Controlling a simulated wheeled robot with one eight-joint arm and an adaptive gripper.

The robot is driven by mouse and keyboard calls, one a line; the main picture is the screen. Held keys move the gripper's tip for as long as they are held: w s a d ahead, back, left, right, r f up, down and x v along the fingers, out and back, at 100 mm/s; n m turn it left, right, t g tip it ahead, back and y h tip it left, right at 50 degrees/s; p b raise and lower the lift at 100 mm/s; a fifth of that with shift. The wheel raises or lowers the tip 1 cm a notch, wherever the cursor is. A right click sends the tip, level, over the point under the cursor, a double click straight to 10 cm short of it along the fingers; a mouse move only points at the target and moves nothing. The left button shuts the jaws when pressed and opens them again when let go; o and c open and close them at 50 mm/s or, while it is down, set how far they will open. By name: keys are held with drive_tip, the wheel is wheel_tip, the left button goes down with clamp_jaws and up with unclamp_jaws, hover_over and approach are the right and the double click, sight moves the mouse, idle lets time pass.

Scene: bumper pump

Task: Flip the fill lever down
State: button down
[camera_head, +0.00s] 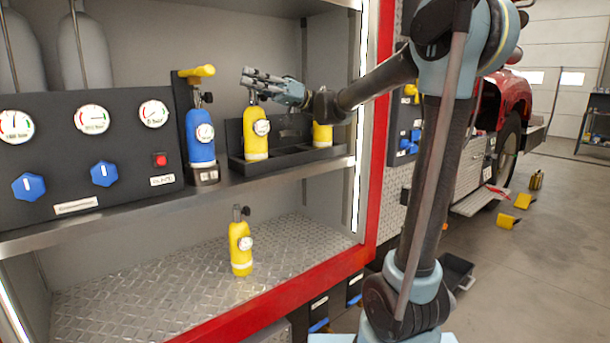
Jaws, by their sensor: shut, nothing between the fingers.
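The fill lever (200,72) is the yellow handle at the top of a dark upright plate, on the upper shelf. It lies roughly level and points right. A blue bottle (201,138) with a gauge stands upright in a holder below it. My gripper (247,78) is shut and empty, reaching in from the right at about the lever's height. Its fingertips are a little right of the lever's end, with a visible gap in the picture; the depth between them is hard to tell. It covers the top of the yellow bottle (255,138) behind or below it.
A dark panel (90,187) with gauges and blue knobs is left of the blue bottle. A dark tray (290,157) holds yellow bottles to the right. Another yellow bottle (240,248) stands on the lower shelf (150,285). The red cabinet frame (383,60) is beside my arm.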

drive_tip(key=s+d+f+m+t+h, duration=0.3)
drive_tip(key=d+f+m, duration=0.1)
drive_tip(key=f, duration=0.5)
drive_tip(key=s+d+f+m+t+h, duration=0.2)
drive_tip(key=s+d+f+m+t, duration=0.15)
drive_tip(key=f, duration=0.65)
drive_tip(key=s+d+f+m+t+h, duration=0.25)
drive_tip(key=d+f+m+t, duration=0.2)
drive_tip(key=f, duration=0.45)
drive_tip(key=s+d+f+m+t+h, duration=0.1)
drive_tip(key=s+d+f+m+h, duration=0.1)
drive_tip(key=d+f, duration=0.5)
drive_tip(key=s+d+f+m+t+h, duration=0.1)
drive_tip(key=s+d+f+m+h, duration=0.1)
drive_tip(key=d+f+m+h, duration=0.2)
drive_tip(key=s+d+f+m+h, duration=0.2)
drive_tip(key=d+f+h, duration=0.3)
drive_tip(key=d+f, duration=0.5)
drive_tip(key=d, duration=0.3)
drive_tip(key=shift+m+t, duration=0.4)
